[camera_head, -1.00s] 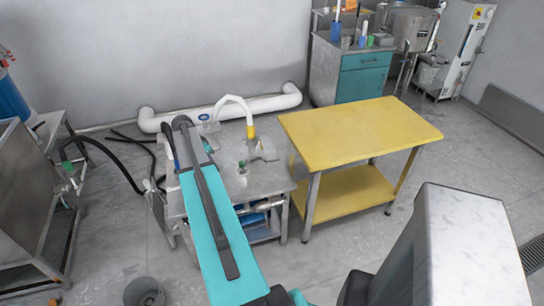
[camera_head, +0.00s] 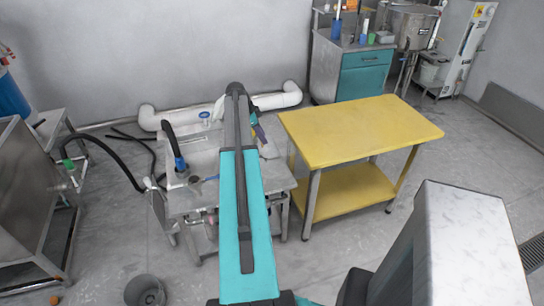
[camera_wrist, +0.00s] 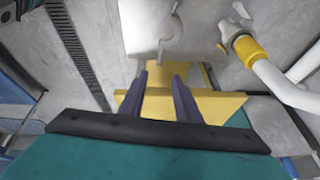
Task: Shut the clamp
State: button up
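No clamp can be made out for certain. In the wrist view, a yellow ring (camera_wrist: 247,48) sits on a white pipe (camera_wrist: 280,82) at the upper right, beside a pale metal housing (camera_wrist: 165,25). My gripper (camera_wrist: 159,78) has two purple fingers, apart with nothing between them, pointing toward the lower edge of the housing. The ring is right of the fingers and apart from them. In the head view my teal arm covers the middle of the grey workbench (camera_head: 183,203), and my gripper (camera_head: 259,132) shows only partly at its far right side.
A yellow table (camera_head: 355,130) stands right of the workbench. A black hose with a blue end (camera_head: 179,160) rises at the bench's left. A thick white pipe (camera_head: 280,100) runs along the wall behind. A grey bucket (camera_head: 145,291) stands on the floor in front.

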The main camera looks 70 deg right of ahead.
aim_at(265, 157)
jog(key=shift+f, duration=0.15)
jog(key=shift+p+x, duration=2.15)
jog(key=shift+x, duration=4.65)
